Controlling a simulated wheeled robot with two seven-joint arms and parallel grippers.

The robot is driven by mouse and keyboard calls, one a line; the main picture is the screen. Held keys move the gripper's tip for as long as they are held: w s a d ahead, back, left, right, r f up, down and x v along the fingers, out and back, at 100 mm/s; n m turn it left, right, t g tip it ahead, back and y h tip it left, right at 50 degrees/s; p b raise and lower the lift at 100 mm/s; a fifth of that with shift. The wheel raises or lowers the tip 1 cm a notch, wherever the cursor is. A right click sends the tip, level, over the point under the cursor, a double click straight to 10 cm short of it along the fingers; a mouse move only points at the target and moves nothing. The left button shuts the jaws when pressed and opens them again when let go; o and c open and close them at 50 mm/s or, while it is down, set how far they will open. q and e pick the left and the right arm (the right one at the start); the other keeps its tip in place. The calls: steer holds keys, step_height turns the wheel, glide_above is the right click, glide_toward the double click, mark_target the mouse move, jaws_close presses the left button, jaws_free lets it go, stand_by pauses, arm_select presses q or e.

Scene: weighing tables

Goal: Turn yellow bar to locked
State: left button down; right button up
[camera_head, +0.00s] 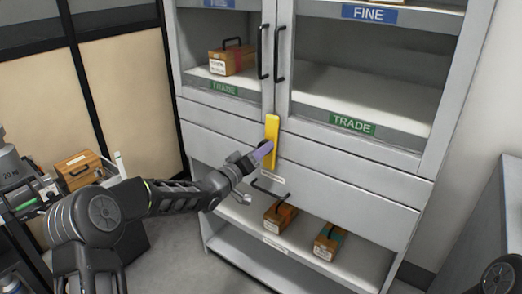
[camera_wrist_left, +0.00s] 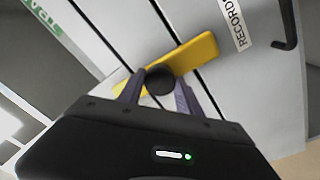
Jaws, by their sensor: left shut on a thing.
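The yellow bar (camera_head: 272,141) is mounted on the front of the grey cabinet, below the meeting line of its two upper doors. In the head view it stands close to upright. My left gripper (camera_head: 262,152) is at its lower part. In the left wrist view the yellow bar (camera_wrist_left: 192,54) runs across behind a round dark knob (camera_wrist_left: 160,80). The left gripper's purple fingertips (camera_wrist_left: 160,92) sit on either side of this knob, shut on it. A "RECORD" label (camera_wrist_left: 232,24) is on the cabinet front beside the bar. My right gripper is not in view.
The cabinet (camera_head: 345,160) has glass doors with black handles (camera_head: 279,54) above and drawers below. Wooden boxes (camera_head: 281,214) sit on its open lower shelf. A cart with a wooden box (camera_head: 77,168) stands at the left. Grey floor lies in front.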

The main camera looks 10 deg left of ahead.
arm_select(q)
steer(key=shift+n, duration=0.5)
steer(key=c, duration=0.8)
jaws_free()
steer(key=v, duration=0.7)
steer(key=shift+s+a+b, duration=0.1)
steer(key=shift+s+b, duration=0.2)
steer(key=shift+s, duration=0.1)
